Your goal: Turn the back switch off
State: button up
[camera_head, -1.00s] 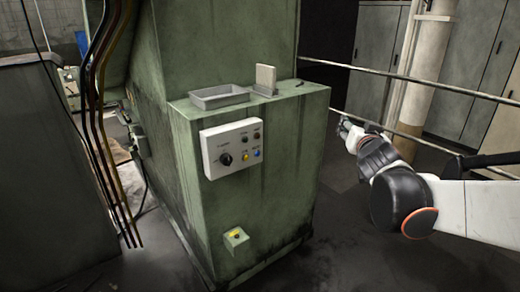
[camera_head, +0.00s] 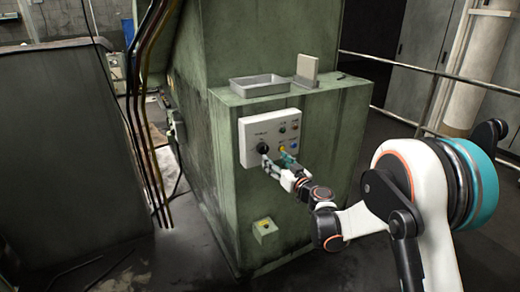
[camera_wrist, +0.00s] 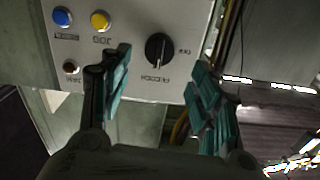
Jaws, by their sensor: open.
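A light grey control panel (camera_head: 246,138) is on the front of the green machine. Its black rotary knob (camera_head: 263,148) is the only turning switch I can see; no label reading "back" is legible. In the wrist view the knob (camera_wrist: 158,50) has a pale line pointing toward the picture's bottom, with lettering below it and at its right. My gripper (camera_head: 275,163) is at the panel, just below the knob in the head view. In the wrist view my gripper (camera_wrist: 160,85) is open, its teal fingers either side of the knob's line, nothing between them. Contact with the panel cannot be told.
Beside the knob are a yellow button (camera_wrist: 100,20), a blue button (camera_wrist: 62,17) and a dark red one (camera_wrist: 71,68). A grey tray (camera_head: 258,88) stands on the machine's ledge. A small yellow-topped box (camera_head: 265,228) sits lower. Railings (camera_head: 430,72) run at right.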

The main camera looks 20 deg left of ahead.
aim_at(265, 151)
jog(key=p+x, duration=0.1)
jog(key=x, duration=0.6)
jog(key=shift+w+a, duration=0.25)
jog(key=shift+a, duration=0.05)
jog(key=shift+w+a+m+p, duration=0.15)
jog(key=shift+w+m+p, duration=0.15)
jog(key=shift+m, duration=0.2)
jog(key=shift+s+r+m+p, duration=0.15)
jog(key=shift+m+p, duration=0.15)
jog(key=shift+m, duration=0.9)
jog(key=shift+m+p, duration=0.35)
jog(key=shift+m, duration=0.85)
jog(key=shift+f+m+b, duration=0.2)
jog(key=shift+m+b, duration=0.2)
jog(key=shift+m, duration=0.2)
jog(key=m+b, duration=0.1)
jog(key=m, duration=0.3)
jog(key=shift+r, duration=0.1)
